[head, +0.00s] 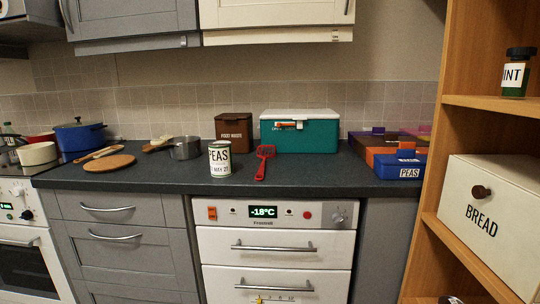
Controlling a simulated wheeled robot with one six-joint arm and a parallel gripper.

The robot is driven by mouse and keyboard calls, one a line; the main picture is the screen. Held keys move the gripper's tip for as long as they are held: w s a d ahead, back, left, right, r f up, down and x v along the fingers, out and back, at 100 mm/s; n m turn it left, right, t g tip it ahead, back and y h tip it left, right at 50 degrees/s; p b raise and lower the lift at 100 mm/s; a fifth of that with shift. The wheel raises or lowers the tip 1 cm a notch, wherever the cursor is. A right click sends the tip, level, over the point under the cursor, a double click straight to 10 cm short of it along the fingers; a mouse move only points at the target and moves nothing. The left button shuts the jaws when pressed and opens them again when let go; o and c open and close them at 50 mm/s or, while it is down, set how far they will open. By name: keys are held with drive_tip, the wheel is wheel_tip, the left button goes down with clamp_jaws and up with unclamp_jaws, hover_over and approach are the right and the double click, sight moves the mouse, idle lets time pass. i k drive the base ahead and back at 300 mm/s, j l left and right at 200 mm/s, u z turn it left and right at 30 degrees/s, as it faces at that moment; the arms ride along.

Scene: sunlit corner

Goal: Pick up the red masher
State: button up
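The red masher (263,165) lies on the dark countertop, in front of the teal bin. Its slotted head points to the back and its handle points to the front edge. The masher stands apart from the white PEAS can (220,158), which is upright to its left. My gripper does not show in the head view, so I cannot see its fingers or whether it holds anything.
The teal white-lidded bin (300,135) and brown FOOD WASTE box (233,131) stand behind. A metal pot (185,148) is left; a blue PEAS box (400,167) is right. A wooden shelf (430,160) bounds the right. The counter (320,178) right of the masher is clear.

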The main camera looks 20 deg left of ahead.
sight(261, 172)
drive_tip(key=i+j+u, duration=0.35)
drive_tip(key=i, duration=0.25)
drive_tip(key=i+u, duration=0.3)
drive_tip(key=i, duration=0.25)
